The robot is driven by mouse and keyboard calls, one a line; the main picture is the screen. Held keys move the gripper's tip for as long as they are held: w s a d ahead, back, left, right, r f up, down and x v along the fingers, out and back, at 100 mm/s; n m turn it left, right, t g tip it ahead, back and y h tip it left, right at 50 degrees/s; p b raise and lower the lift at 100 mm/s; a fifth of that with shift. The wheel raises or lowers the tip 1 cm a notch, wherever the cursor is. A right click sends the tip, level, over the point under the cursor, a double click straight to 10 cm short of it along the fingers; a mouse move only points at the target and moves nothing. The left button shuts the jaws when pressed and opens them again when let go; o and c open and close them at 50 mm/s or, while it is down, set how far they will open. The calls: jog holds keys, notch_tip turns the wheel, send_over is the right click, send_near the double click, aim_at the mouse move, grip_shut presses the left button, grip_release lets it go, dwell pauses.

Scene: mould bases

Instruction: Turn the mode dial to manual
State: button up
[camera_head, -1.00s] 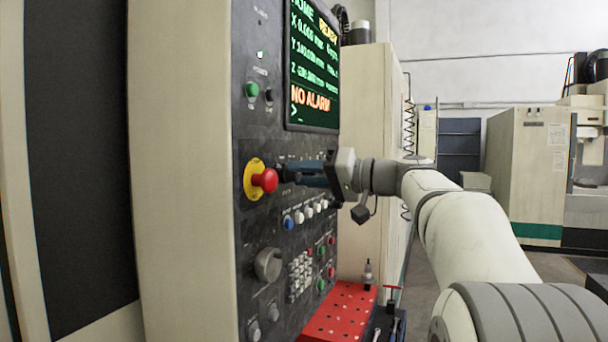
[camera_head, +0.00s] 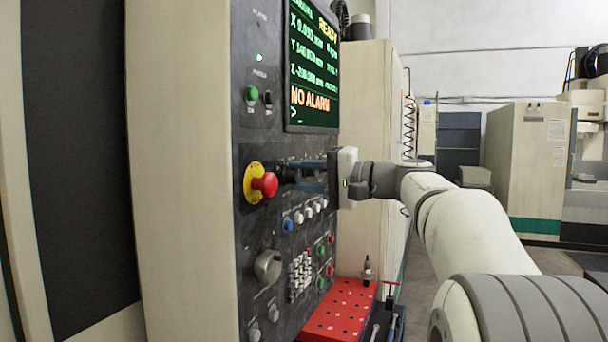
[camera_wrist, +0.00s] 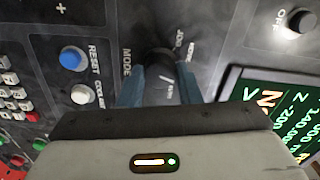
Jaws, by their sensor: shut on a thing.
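The black mode dial (camera_wrist: 158,62) is between the two blue fingers of my gripper (camera_wrist: 157,82) in the wrist view. The fingers are shut on it, one on each side. Panel lettering around it includes MODE and JOG; the gripper body hides part of the surroundings. In the head view my gripper (camera_head: 302,173) reaches the control panel (camera_head: 258,222) from the right, below the screen (camera_head: 312,70). The dial is mostly hidden there by the fingers. The screen shows READY and NO ALARM; its top left word is hard to read.
A red emergency stop button (camera_head: 265,184) on a yellow ring juts out just left of my gripper. A blue button (camera_head: 288,224) and several white ones lie below. A grey knob (camera_head: 268,266) is lower down. A red holed block (camera_head: 340,312) stands at the panel's foot.

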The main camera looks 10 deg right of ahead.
dwell(0.4)
jog(key=o, duration=1)
jog(key=shift+d, duration=0.1)
jog(key=b+v, duration=0.1)
jog(key=v, duration=0.6)
jog(key=shift+s+d, duration=0.15)
jog(key=shift+d, duration=0.05)
